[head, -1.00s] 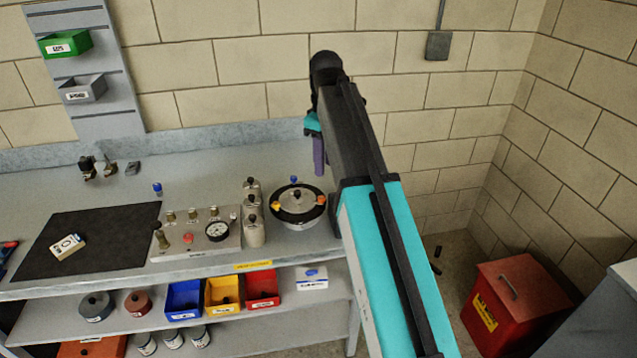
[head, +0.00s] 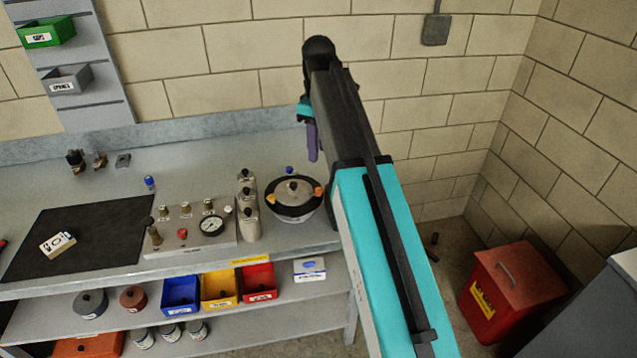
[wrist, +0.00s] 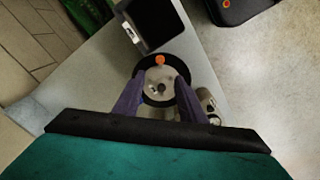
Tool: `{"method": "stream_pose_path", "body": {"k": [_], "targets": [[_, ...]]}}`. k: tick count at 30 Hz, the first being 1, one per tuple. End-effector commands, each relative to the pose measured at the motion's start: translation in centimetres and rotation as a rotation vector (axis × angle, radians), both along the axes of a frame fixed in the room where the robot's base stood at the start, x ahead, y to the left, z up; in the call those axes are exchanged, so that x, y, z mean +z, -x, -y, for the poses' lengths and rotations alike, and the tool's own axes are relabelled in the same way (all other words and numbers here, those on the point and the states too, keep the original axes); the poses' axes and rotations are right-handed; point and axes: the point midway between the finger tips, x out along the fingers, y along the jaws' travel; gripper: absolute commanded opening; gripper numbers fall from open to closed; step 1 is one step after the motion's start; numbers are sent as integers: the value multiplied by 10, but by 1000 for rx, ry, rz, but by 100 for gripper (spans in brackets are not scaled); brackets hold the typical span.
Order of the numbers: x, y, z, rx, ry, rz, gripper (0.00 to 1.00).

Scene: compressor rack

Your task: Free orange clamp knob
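A round pot (head: 292,213) with a black ring and a pale lid stands near the right end of the bench. An orange clamp knob (head: 318,191) sits on the ring's right side; an orange knob also shows at the ring's far edge in the wrist view (wrist: 159,60). A yellow-orange knob (head: 271,198) is on the left side and a blue knob (head: 289,170) at the back. My gripper (head: 313,158) hangs above and behind the pot in the head view. In the wrist view its purple fingers (wrist: 160,80) are apart and empty, with the lid beyond and between them.
A black mat (head: 85,235) lies further left. Coloured bins (head: 181,292) are on the shelf below. A red bin (head: 512,290) stands on the floor at right.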

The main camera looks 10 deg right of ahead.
Motion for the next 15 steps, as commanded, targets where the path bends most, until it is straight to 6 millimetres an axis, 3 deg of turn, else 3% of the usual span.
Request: {"method": "stream_pose_path", "body": {"k": [15], "targets": [[-52,1,0,0,0,-1,37]]}}
